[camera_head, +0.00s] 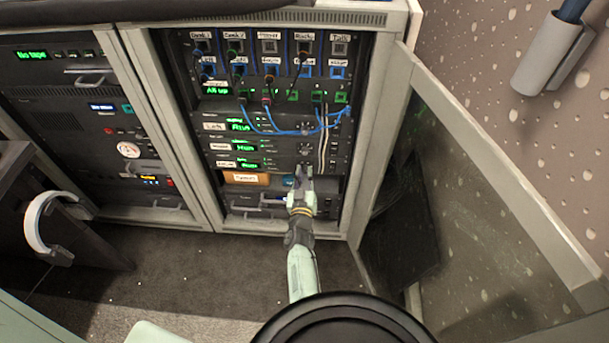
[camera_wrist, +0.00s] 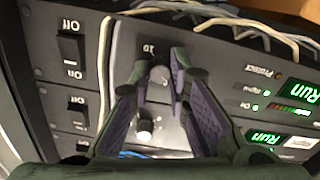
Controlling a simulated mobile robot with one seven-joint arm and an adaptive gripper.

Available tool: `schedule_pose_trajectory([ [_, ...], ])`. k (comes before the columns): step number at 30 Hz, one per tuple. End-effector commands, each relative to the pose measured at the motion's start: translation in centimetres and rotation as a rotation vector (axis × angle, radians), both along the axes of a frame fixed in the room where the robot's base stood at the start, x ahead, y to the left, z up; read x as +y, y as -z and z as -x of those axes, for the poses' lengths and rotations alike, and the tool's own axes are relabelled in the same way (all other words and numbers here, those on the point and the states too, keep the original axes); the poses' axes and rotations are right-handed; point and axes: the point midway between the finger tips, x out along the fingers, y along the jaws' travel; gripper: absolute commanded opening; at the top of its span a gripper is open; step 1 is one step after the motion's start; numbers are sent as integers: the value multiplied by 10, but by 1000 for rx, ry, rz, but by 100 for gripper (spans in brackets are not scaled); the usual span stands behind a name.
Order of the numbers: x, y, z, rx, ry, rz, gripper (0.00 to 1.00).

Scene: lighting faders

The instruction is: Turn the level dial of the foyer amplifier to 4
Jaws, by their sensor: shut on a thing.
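The foyer amplifier (camera_head: 282,163) appears to be the lowest of the three stacked amplifiers in the rack; its small label (camera_head: 226,164) is hard to read. My gripper (camera_head: 303,171) reaches up to the right part of its front. In the wrist view, which looks upside down, my gripper (camera_wrist: 162,68) has its fingertips closed around the level dial (camera_wrist: 158,76). The fingers hide most of the dial, so its pointer and setting cannot be read. A "10" mark shows beside it. Another amplifier's pale dial (camera_wrist: 145,129) shows between the fingers, lower in the picture.
Power switches (camera_wrist: 72,48) sit beside the dials. An orange-brown box (camera_head: 246,178) lies below. The open glass door (camera_head: 480,190) stands to the right.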

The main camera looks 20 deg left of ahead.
Motion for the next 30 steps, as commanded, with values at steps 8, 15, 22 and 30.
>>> schedule_pose_trajectory([
  [8,1,2,1,69,-2,-236,0],
  [15,1,2,1,115,-3,-391,0],
  [22,1,1,1,140,-3,-480,0],
  [30,1,1,1,150,-3,-514,0],
])
